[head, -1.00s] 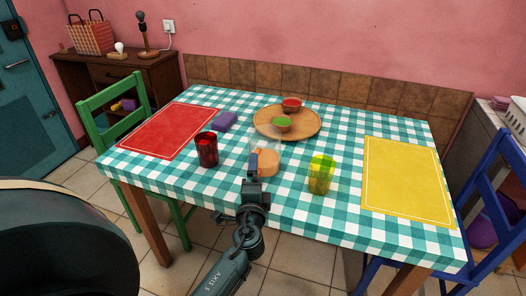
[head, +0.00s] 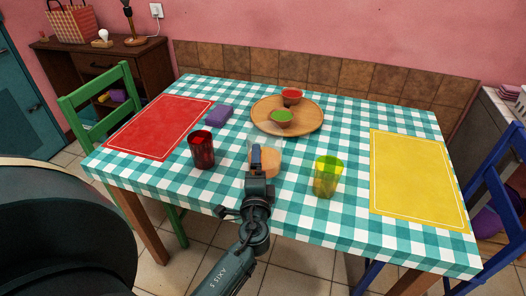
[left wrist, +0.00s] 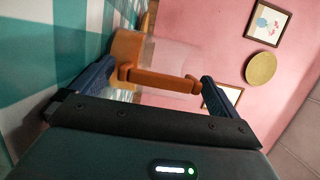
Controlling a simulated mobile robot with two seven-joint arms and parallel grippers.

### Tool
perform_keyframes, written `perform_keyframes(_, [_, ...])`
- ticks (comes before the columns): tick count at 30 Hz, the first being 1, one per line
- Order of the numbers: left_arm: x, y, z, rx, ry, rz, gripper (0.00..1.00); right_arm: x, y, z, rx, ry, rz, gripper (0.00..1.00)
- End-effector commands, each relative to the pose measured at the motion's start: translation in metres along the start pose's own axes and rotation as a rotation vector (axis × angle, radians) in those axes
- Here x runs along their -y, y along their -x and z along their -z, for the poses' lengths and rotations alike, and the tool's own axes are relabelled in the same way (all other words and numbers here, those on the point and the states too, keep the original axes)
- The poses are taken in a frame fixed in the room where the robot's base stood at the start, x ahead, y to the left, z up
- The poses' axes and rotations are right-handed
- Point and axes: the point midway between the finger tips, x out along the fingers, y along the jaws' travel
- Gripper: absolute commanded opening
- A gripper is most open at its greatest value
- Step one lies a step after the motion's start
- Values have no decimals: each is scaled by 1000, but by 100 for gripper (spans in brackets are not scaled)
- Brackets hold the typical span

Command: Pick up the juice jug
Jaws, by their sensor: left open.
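The juice jug (head: 269,160) is clear, with orange juice in its lower part. It stands upright on the checked tablecloth near the middle of the table's front side. In the left wrist view the jug (left wrist: 125,47) lies sideways in the picture, with its orange handle (left wrist: 165,82) toward me. My left gripper (head: 257,157) is in front of the jug and hides part of it. In the left wrist view the left gripper (left wrist: 157,76) is open, with a finger on each side of the handle. I cannot tell whether either finger touches it. My right gripper is not in view.
A red glass (head: 202,150) stands left of the jug and a yellow-green glass (head: 327,177) right of it. Behind is a round wooden tray (head: 262,117) with two small bowls.

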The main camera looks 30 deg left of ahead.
Motion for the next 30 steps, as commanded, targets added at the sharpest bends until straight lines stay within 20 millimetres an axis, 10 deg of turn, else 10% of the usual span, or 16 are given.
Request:
perform_keyframes(5, [0, 0, 0, 0, 0, 0, 100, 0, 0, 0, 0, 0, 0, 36])
perform_keyframes(30, [2, -1, 0, 1, 1, 5, 38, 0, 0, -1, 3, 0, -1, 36])
